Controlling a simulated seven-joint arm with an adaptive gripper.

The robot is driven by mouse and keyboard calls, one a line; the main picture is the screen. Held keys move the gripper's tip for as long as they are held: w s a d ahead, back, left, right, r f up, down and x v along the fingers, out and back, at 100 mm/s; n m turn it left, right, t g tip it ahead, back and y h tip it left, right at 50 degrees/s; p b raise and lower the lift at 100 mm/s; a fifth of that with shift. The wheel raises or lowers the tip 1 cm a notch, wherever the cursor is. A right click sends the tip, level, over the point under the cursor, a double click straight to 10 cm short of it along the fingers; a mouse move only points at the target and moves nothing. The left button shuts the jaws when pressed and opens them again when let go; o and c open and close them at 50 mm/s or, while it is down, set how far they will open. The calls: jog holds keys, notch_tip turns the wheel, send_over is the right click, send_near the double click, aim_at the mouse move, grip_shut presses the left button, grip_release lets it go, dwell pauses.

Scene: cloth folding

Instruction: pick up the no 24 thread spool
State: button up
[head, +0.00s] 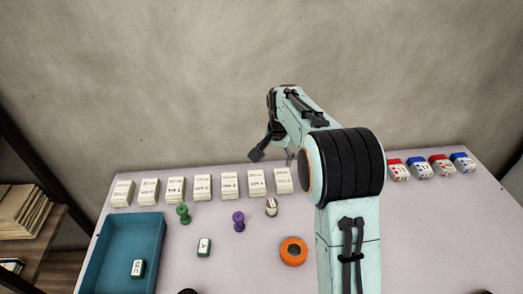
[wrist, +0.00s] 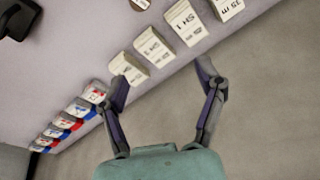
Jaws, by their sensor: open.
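Several spools stand on the table: a green spool (head: 183,213), a purple spool (head: 238,221) and a pale spool (head: 271,207). No number 24 is readable on any of them, so I cannot tell which one is meant. Two small green-and-white pieces also show, one on the table (head: 204,247) and one in the tray (head: 138,268). My gripper (head: 273,154) is open and empty, above the back edge of the table, behind the pale spool. In the wrist view its fingers (wrist: 163,70) are spread beside the row of white boxes.
Several white labelled boxes (head: 202,187) line the back of the table. Several red or blue boxes (head: 419,168) stand at the back right. A teal tray (head: 93,253) is at the left. An orange ring (head: 293,251) lies near the middle.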

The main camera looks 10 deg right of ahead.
aim_at(272, 203)
jog(key=f+g, duration=0.1)
jog(key=f, duration=0.5)
jog(key=s+f, duration=0.1)
jog(key=f, duration=0.6)
jog(key=f+g, duration=0.1)
jog(key=f, duration=0.6)
jog(key=shift+s+a+g, duration=0.2)
jog(key=shift+g, duration=0.1)
jog(key=c, duration=1.1)
